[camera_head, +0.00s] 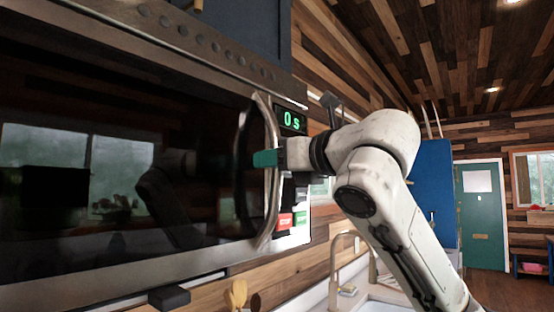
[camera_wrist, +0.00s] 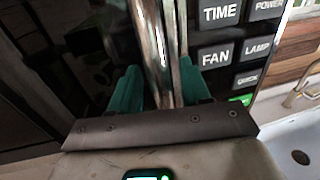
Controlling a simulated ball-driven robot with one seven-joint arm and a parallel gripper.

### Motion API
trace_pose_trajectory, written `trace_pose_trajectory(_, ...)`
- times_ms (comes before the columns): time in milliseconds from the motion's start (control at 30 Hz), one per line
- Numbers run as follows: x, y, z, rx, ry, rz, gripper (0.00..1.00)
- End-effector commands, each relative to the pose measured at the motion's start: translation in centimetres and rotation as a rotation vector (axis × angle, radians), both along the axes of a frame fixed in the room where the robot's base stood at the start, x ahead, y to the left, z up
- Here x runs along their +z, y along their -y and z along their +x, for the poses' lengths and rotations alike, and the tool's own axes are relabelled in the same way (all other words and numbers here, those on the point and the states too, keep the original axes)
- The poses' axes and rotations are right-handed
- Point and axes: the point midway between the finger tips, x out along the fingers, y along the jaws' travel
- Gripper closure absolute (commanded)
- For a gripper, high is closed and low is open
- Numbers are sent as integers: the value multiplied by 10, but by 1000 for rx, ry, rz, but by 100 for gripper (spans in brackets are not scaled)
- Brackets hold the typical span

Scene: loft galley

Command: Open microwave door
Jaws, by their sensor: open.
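The microwave (camera_head: 170,40) fills the left of the head view, with a dark glass door (camera_head: 110,130) that looks shut. Its curved metal handle (camera_head: 272,205) stands at the door's right edge, beside the control panel (camera_head: 302,195). My gripper (camera_head: 265,158) is at the handle, about halfway up, with its teal fingertips showing there. In the wrist view, my gripper (camera_wrist: 158,86) is open, with one teal finger on each side of the handle (camera_wrist: 150,40). I cannot tell whether either finger touches it. The panel buttons (camera_wrist: 218,55) lie to the right.
A green "0 s" display (camera_head: 291,120) tops the panel. Below the microwave are a sink (camera_head: 375,297) and a faucet (camera_head: 338,255). A blue cabinet (camera_head: 432,190) and a green door (camera_head: 480,215) stand farther back on the right.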

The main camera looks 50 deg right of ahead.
Motion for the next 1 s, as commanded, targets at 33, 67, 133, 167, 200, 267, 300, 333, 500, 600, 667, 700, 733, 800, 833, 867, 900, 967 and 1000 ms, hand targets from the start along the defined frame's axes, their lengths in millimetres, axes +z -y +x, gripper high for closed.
trace_pose_trajectory(33,0,0,0,0,0,0,54)
trace_pose_trajectory(67,0,0,0,0,0,0,57)
trace_pose_trajectory(133,0,0,0,0,0,0,64)
trace_pose_trajectory(167,0,0,0,0,0,0,66)
trace_pose_trajectory(200,0,0,0,0,0,0,70)
trace_pose_trajectory(267,0,0,0,0,0,0,76)
trace_pose_trajectory(300,0,0,0,0,0,0,80)
trace_pose_trajectory(333,0,0,0,0,0,0,83)
trace_pose_trajectory(500,0,0,-1,0,0,1,99)
trace_pose_trajectory(600,0,0,-1,0,0,1,100)
trace_pose_trajectory(667,0,0,-1,0,0,1,100)
trace_pose_trajectory(700,0,0,-1,0,0,1,100)
trace_pose_trajectory(733,0,0,-1,0,0,1,100)
trace_pose_trajectory(800,0,0,-1,0,0,1,100)
trace_pose_trajectory(833,0,0,0,0,0,1,100)
trace_pose_trajectory(867,0,0,0,0,0,0,100)
trace_pose_trajectory(900,0,-1,0,0,0,0,100)
trace_pose_trajectory(967,0,-2,1,-1,0,0,100)
trace_pose_trajectory(1000,0,-4,2,-2,0,0,100)
